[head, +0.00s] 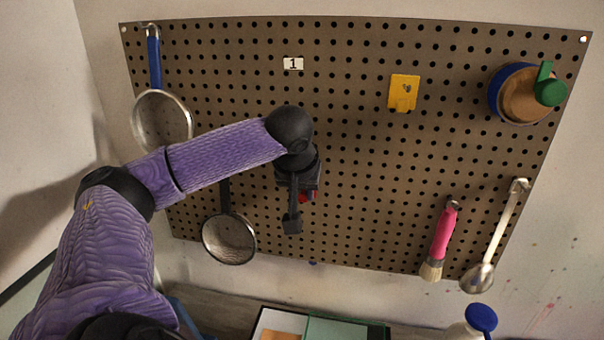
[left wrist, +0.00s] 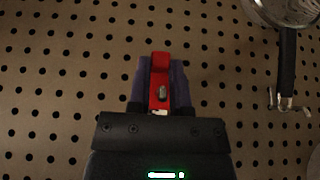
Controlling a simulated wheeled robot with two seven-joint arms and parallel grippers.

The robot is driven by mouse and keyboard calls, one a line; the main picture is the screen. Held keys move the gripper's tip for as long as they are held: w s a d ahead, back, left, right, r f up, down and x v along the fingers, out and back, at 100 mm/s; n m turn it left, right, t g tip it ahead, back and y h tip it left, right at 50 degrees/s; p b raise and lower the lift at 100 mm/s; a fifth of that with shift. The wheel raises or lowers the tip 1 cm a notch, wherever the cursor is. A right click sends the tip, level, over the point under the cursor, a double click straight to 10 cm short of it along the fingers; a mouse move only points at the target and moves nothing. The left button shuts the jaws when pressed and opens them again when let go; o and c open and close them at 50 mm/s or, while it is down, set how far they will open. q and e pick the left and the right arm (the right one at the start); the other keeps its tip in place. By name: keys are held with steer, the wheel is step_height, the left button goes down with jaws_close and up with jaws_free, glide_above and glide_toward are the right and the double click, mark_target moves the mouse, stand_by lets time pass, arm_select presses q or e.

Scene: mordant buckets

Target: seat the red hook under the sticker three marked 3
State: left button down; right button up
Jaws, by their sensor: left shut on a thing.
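The red hook (left wrist: 160,72) stands out between the dark purple fingers of my left gripper (left wrist: 161,85) in the left wrist view, with a grey metal stud on its face. In the head view only a small red bit of the hook (head: 307,198) shows beside my left gripper (head: 297,205), which is shut on it in front of the pegboard (head: 360,160). I cannot tell whether the hook touches the board. A white sticker marked 1 (head: 293,64) is at the upper middle. No sticker marked 3 is visible; my arm covers part of the board. My right gripper is out of view.
A blue-handled strainer (head: 162,121) hangs at left, a dark-handled strainer (head: 229,240) lower down. A yellow piece (head: 403,92), a round blue-rimmed item (head: 521,94), a pink brush (head: 440,242) and a ladle (head: 497,240) are to the right. The board's centre right is bare.

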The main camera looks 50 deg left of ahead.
arm_select(q)
steer(key=shift+r+p, duration=0.1)
steer(key=shift+p, duration=0.2)
stand_by(0.4)
stand_by(0.5)
steer(key=shift+p, duration=0.3)
steer(key=shift+w+a+p, duration=0.2)
steer(key=shift+p, duration=0.25)
steer(key=shift+w+a+p, duration=0.55)
steer(key=shift+w+p, duration=0.1)
steer(key=shift+p, duration=0.55)
